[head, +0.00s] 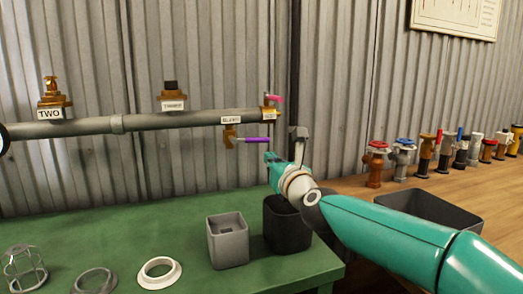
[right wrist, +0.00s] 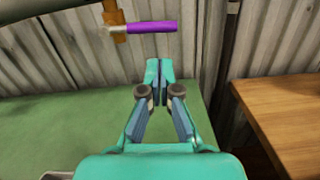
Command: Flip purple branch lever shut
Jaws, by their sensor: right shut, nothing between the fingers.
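The purple lever (head: 256,141) sticks out sideways to the right from a brass branch valve (head: 230,137) under the grey pipe (head: 150,122). In the right wrist view the purple lever (right wrist: 152,27) also lies level, at the top, with its brass valve (right wrist: 115,18) at its left end. My right gripper (head: 268,157) is shut and empty, just below and right of the lever's free end. In the right wrist view the fingertips (right wrist: 158,68) are together below the lever, with a visible gap. My left gripper is not in view.
A pink-handled valve (head: 274,99) sits at the pipe's right end. A grey bin (head: 228,241) and a dark bin (head: 287,228) stand on the green table (head: 190,275) below. Several valves, one with a red wheel (head: 376,146), line the wooden bench at right.

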